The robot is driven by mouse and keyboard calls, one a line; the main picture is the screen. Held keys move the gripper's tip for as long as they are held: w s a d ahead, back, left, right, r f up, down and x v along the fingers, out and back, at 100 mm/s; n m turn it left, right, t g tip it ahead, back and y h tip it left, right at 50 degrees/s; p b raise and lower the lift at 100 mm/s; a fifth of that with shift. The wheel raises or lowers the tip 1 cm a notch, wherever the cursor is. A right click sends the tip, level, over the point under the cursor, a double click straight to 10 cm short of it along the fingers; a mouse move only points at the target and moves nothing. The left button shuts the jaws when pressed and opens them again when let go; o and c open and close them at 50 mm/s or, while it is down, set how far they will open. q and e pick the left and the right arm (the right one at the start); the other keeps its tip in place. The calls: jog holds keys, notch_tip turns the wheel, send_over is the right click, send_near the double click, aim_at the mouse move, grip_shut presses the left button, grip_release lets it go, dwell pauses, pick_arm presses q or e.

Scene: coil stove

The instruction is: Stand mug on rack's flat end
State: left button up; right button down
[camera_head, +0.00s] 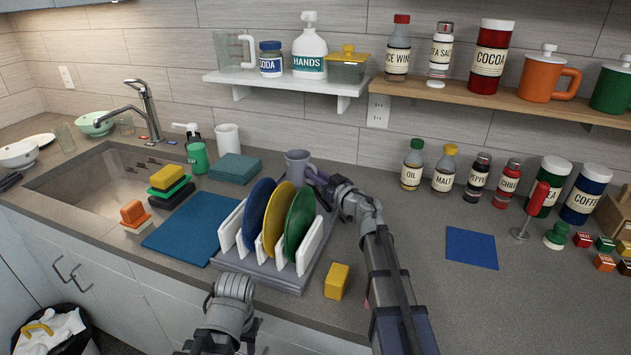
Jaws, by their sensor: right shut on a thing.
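A grey mug (297,163) is upright behind the plates, near the far end of the dish rack. My right gripper (314,177) is shut on its right side. The mug's base is partly hidden, so I cannot tell whether it touches anything. The grey rack (262,274) with white dividers holds a blue plate (258,207), a yellow plate (276,215) and a green plate (298,220) on edge. The plates hide much of the rack's far end. My left arm's wrist (234,288) shows in front of the rack; its jaws cannot be made out.
A yellow block (337,281) lies right of the rack, near my right arm. Bottles and jars line the wall at right.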

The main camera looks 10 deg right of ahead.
jog(key=shift+f+b, duration=0.3)
jog(key=shift+b, duration=0.05)
jog(key=shift+s+a+f, duration=0.1)
jog(key=shift+s, duration=0.1)
jog(key=c, duration=0.8)
grip_release()
jog(key=shift+s+a+f+b, duration=0.1)
jog(key=shift+s+b, duration=0.1)
jog(key=shift+b, duration=0.15)
jog(key=shift+c, duration=0.2)
jog(key=shift+r+p, duration=0.25)
jog(key=shift+p, duration=0.05)
jog(key=v, duration=1.1)
jog(key=shift+d+r+p, duration=0.3)
jog(key=shift+d+p, duration=0.05)
jog(key=shift+p, duration=0.1)
